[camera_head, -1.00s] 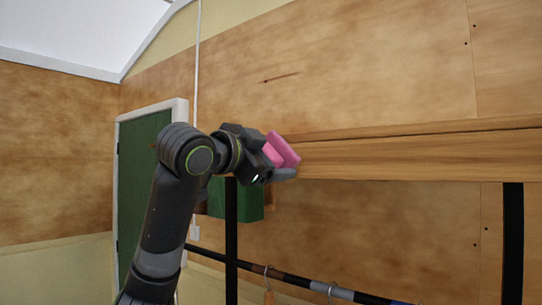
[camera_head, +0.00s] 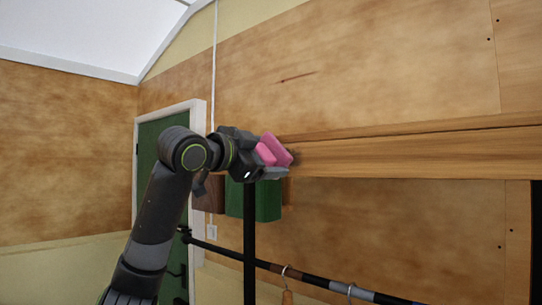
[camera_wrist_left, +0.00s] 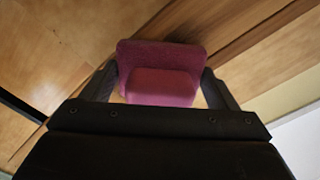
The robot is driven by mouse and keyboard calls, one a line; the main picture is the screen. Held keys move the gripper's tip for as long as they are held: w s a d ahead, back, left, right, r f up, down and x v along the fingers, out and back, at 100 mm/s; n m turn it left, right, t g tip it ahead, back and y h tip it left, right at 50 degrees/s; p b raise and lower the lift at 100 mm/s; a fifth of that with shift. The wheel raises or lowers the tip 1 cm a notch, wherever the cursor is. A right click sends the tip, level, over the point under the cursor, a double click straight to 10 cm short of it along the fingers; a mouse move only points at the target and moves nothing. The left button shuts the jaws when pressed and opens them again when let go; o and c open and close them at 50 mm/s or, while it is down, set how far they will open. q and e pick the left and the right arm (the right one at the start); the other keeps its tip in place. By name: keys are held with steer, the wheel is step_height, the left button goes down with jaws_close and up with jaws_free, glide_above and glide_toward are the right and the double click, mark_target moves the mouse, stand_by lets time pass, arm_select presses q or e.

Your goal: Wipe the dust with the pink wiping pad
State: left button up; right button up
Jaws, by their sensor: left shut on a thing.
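The pink wiping pad (camera_head: 277,150) is held in my left gripper (camera_head: 264,160), at the left end of a wooden shelf (camera_head: 420,156). In the left wrist view the pad (camera_wrist_left: 160,56) shows as a wide plate with a thicker grip block between the two fingers (camera_wrist_left: 160,85). The pad is tilted and close to the shelf's front face; I cannot tell whether it touches. A dark smudge (camera_head: 295,156) shows on the wood just right of the pad; it may be dust or shadow. My right gripper is out of view.
A black post (camera_head: 250,240) and a rail (camera_head: 330,283) with hooks are below the shelf. A green box-like thing (camera_head: 268,200) hangs under the gripper. A green door (camera_head: 148,160) stands at the left. The wall above the shelf is mostly bare.

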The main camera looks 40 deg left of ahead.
mark_target(283, 154)
arm_select(q)
steer(key=a, duration=0.7)
steer(key=shift+w+d+r+p, duration=0.1)
steer(key=shift+d+p, duration=0.6)
steer(key=shift+d, duration=0.85)
steer(key=shift+d+r+p, duration=0.1)
steer(key=shift+d+p, duration=0.6)
steer(key=shift+d, duration=0.8)
steer(key=shift+d+f, duration=0.1)
steer(key=shift+d, duration=0.55)
steer(key=shift+d+p, duration=0.95)
steer(key=shift+d, duration=0.15)
steer(key=shift+s+d, duration=0.2)
steer(key=shift+d, duration=0.45)
steer(key=shift+d+p, duration=0.8)
steer(key=shift+p, duration=0.05)
steer(key=shift+s+d, duration=0.15)
steer(key=shift+d, duration=0.7)
steer(key=shift+a, duration=0.1)
